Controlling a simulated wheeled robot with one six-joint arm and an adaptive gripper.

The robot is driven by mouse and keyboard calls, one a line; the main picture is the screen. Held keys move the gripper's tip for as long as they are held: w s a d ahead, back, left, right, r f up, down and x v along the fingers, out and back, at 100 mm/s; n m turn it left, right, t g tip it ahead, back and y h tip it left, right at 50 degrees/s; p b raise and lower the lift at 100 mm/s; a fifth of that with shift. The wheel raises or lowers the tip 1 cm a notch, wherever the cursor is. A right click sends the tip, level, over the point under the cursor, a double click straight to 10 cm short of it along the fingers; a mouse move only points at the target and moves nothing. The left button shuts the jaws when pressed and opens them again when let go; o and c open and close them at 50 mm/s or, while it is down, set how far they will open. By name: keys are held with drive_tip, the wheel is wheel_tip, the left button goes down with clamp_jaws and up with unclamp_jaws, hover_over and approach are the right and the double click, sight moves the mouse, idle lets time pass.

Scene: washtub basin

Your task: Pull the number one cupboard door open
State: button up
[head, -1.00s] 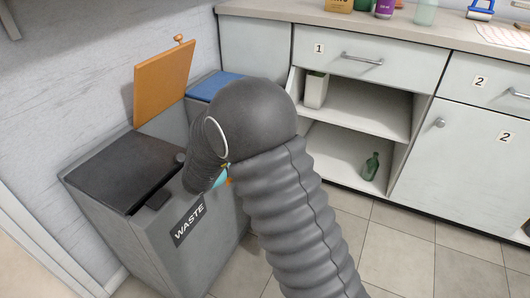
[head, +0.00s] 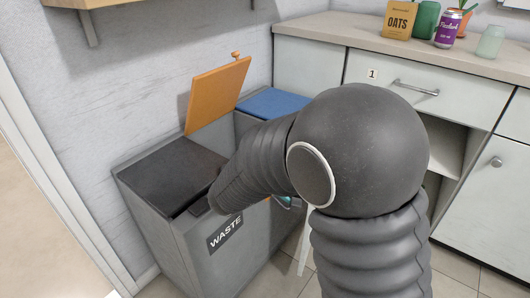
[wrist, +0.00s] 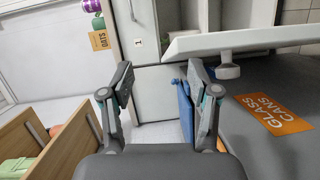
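A pale door panel (wrist: 265,36) with a round knob (wrist: 228,68) shows in the wrist view, seen nearly edge-on and standing out from the cabinet. In the head view only a thin pale strip (head: 304,242), likely its edge, shows beside my arm. The drawer (head: 400,84) marked 1 is shut; the cupboard below it (head: 448,143) stands open, largely hidden by my arm. My gripper (wrist: 160,86) is open and empty, with the knob to the right of its fingers and apart from them. In the head view my arm hides most of the gripper.
A grey waste bin (head: 205,255) stands left of the cabinet, with a raised orange lid (head: 217,93) and a blue lid (head: 272,103) behind. Oats (head: 397,18) and jars stand on the counter.

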drive_tip(key=w+a+f, duration=0.2)
drive_tip(key=w+f, duration=0.2)
drive_tip(key=w, duration=0.2)
drive_tip(key=shift+n, duration=0.3)
drive_tip(key=shift+w+a+r, duration=0.1)
drive_tip(key=shift+w+a, duration=0.35)
drive_tip(key=shift+a, duration=1.35)
drive_tip(key=shift+w+a+r, duration=0.15)
drive_tip(key=shift+w+a, duration=0.35)
drive_tip(key=shift+a, duration=1.3)
drive_tip(key=shift+w+a+r, duration=0.1)
drive_tip(key=shift+w+a, duration=0.35)
drive_tip(key=shift+a, duration=1.35)
drive_tip(key=shift+w+a, duration=0.1)
drive_tip(key=shift+a, duration=0.25)
drive_tip(key=shift+f, duration=0.15)
